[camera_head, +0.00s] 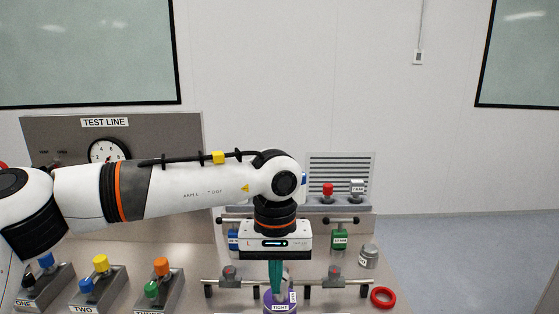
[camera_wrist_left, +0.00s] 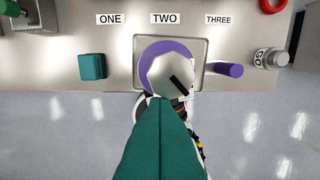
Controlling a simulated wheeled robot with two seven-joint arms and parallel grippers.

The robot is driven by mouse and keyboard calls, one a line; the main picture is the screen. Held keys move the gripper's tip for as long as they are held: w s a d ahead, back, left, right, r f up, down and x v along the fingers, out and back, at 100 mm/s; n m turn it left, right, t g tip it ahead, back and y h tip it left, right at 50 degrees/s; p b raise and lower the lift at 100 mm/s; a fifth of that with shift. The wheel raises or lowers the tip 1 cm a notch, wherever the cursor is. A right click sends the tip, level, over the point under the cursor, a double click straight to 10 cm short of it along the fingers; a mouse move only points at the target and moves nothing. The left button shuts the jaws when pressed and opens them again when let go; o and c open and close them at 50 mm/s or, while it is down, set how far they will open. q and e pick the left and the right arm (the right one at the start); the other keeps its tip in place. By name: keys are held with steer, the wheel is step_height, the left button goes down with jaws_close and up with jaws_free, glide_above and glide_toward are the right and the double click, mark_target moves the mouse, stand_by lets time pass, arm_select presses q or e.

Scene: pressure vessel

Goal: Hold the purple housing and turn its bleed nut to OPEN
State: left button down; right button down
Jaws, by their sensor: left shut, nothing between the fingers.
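The purple housing (camera_head: 270,306) is at the bottom edge of the head view, partly cut off, with a "TIGHT" label. In the left wrist view the housing (camera_wrist_left: 165,46) shows from above as a purple ring on a square grey plate, with a purple handle (camera_wrist_left: 228,69) to its right. A grey round nut (camera_wrist_left: 168,76) with a black mark sits within the ring, partly hidden by my fingers. My left gripper (camera_head: 276,287) points down at the housing, its green fingers shut and empty. I cannot tell whether the fingertips touch the nut. My right gripper is not in view.
A rail (camera_head: 222,282) runs behind the housing. A red ring (camera_head: 383,297) and a grey cylinder (camera_head: 368,256) lie to the right. A green block (camera_wrist_left: 92,66) stands left of the plate. Switch boxes (camera_head: 98,289) stand at left.

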arm_select(q)
steer(key=shift+d, duration=0.7)
steer(key=shift+w+d, duration=0.15)
steer(key=shift+d, duration=0.05)
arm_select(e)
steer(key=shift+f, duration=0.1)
arm_select(q)
step_height(320, 180, up, 6)
steer(key=shift+s+d, duration=0.15)
steer(key=shift+s, duration=0.2)
stand_by(0.5)
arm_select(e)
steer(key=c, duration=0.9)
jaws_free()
arm_select(q)
steer(key=shift+w, duration=0.1)
